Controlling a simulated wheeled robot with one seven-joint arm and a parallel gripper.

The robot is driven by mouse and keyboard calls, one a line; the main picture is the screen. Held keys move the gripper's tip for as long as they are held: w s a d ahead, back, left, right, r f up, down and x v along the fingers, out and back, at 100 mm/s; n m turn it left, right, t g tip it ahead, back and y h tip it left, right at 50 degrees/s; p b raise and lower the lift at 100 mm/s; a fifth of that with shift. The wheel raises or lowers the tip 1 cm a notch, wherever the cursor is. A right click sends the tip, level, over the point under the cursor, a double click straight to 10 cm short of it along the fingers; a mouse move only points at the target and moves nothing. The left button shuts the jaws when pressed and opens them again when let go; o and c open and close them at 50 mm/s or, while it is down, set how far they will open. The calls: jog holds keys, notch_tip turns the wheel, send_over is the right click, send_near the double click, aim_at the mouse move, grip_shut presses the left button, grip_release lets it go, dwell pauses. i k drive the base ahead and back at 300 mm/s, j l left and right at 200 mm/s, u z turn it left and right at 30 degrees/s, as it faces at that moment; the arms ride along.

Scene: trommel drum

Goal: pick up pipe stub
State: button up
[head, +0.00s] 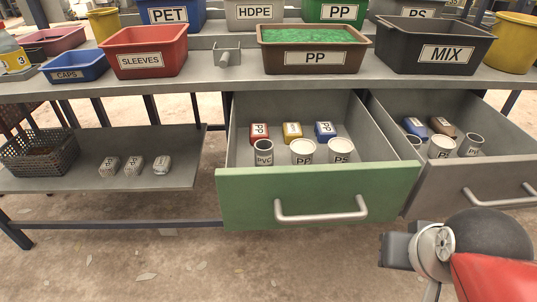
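A short grey open-topped tube marked PVC (264,153) stands upright in the open green-fronted drawer (317,197), at its front left; it looks like a pipe stub. Two white cups, marked PP (303,152) and PS (340,151), stand to its right. The grey-fronted drawer at the right also holds grey cylinders, one of them (470,146) at its right side; I cannot tell whether any is a pipe stub. My gripper (394,250) is at the lower right, in front of the drawers and apart from the tube. Its fingers do not show clearly.
Labelled bins, including PP (315,58) and MIX (436,54), line the bench above. A lower shelf (80,178) holds a basket. Floor is clear at lower left.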

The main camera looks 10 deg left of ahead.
aim_at(263, 149)
jog(key=j+u, duration=0.45)
jog(key=u, duration=0.25)
jog(key=i+j+u, duration=0.1)
jog(key=j+u, duration=0.25)
jog(key=l, duration=0.1)
